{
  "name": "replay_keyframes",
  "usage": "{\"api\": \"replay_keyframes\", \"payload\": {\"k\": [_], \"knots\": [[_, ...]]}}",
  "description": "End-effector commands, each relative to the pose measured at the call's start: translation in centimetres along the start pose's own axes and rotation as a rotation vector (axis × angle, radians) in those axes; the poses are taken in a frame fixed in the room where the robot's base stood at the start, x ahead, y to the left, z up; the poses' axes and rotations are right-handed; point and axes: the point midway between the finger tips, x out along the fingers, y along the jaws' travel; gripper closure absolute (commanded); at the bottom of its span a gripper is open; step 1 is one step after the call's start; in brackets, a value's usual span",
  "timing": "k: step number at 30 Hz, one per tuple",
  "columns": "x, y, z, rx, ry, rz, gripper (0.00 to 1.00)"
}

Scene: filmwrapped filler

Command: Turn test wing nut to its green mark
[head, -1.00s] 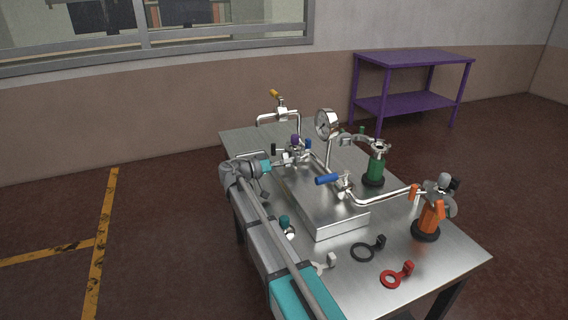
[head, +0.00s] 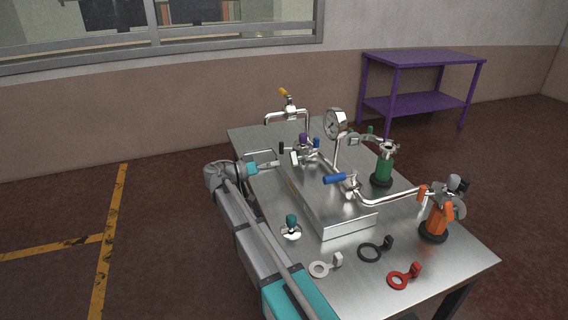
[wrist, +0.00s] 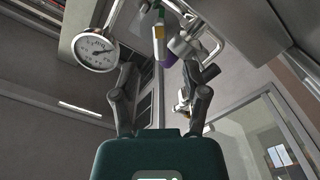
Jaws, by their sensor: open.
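A metal valve cluster stands at the far end of the steel fixture block (head: 335,215), with a purple cap (head: 303,138). I cannot make out the test wing nut or its green mark for certain in the head view. My gripper (head: 278,163) points at this cluster from the left, close to it. In the wrist view my gripper (wrist: 163,78) has its two dark fingers spread apart. The purple part (wrist: 170,61) shows between and beyond the fingertips, with a pale yellowish piece above it and a green bit at the top. Nothing is held.
A pressure gauge (head: 335,123) rises behind the block. White, black and red ring tags (head: 404,277) lie at the front. A teal-knobbed part (head: 291,224) stands near my arm.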

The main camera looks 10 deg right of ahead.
Motion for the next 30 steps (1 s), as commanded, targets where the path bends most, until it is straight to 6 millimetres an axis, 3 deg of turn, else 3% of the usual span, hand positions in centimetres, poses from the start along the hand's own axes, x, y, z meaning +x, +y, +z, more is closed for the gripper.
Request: {"api": "replay_keyframes", "payload": {"k": [3, 9, 23, 30], "knots": [[-2.0, -0.1, 0.0, 0.0, 0.001, -0.001, 0.41], [-4.1, 0.0, 0.0, 0.0, -0.001, 0.0, 0.41], [-4.9, 0.0, 0.0, 0.0, -0.001, 0.0, 0.41], [-4.9, 0.0, 0.0, -0.038, -0.001, 0.0, 0.0]]}}
